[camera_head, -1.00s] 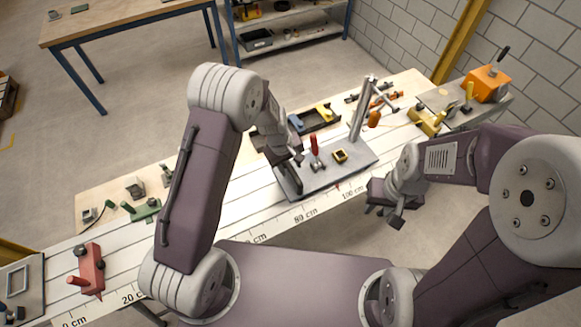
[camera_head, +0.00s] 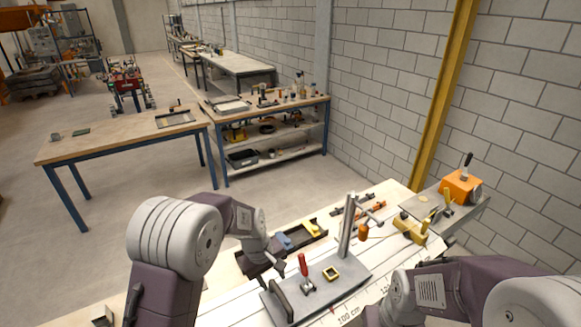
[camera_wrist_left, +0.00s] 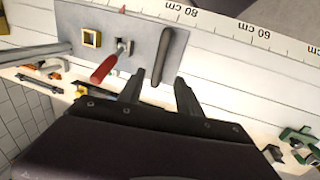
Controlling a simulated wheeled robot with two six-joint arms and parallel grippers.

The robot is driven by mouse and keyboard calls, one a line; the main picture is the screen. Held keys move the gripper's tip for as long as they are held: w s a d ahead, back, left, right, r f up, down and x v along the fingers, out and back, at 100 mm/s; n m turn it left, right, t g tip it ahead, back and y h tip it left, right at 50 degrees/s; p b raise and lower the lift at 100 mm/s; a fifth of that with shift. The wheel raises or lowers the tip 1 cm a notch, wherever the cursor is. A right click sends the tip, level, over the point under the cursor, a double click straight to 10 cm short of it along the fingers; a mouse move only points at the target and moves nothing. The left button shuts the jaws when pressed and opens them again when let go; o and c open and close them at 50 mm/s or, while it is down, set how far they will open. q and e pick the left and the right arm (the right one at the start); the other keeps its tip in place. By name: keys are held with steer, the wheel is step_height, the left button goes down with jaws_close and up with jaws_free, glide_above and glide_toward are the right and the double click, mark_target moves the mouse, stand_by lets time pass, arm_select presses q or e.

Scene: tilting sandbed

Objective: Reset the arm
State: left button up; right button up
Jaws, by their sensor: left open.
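My left arm comes in from the left in the head view. Its gripper (camera_head: 270,272) is over the bench, beside the left end of a grey plate (camera_head: 350,272). The grey plate also shows there (camera_wrist_left: 140,35), with a black bar (camera_wrist_left: 162,55) beyond the fingertips, a red handle (camera_wrist_left: 103,68) and a small yellow square frame (camera_wrist_left: 91,38). My right arm is at the lower right of the head view; its gripper is out of frame.
A grey post (camera_head: 346,228) stands on the plate. A dark tray (camera_head: 300,236) lies behind it, with a yellow clamp (camera_head: 410,229) and an orange box (camera_head: 461,187) to the right. A wooden table (camera_head: 125,138) and shelves (camera_head: 270,140) stand beyond open floor.

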arm_select(q)
steer(key=s+a+f+m+b, duration=0.1)
steer(key=s+a+m+b, duration=0.1)
steer(key=s+a, duration=0.3)
steer(key=s+a+f+m+y+b, duration=0.1)
steer(key=s+a+f+m+b, duration=0.1)
steer(key=s, duration=0.9)
steer(key=a+m+b, duration=0.1)
steer(key=a+m, duration=0.1)
steer(key=a, duration=0.1)
steer(key=shift+s+f+m+y, duration=0.15)
steer(key=shift+f+m+y, duration=0.15)
steer(key=shift+s, duration=0.15)
steer(key=shift+d, duration=0.1)
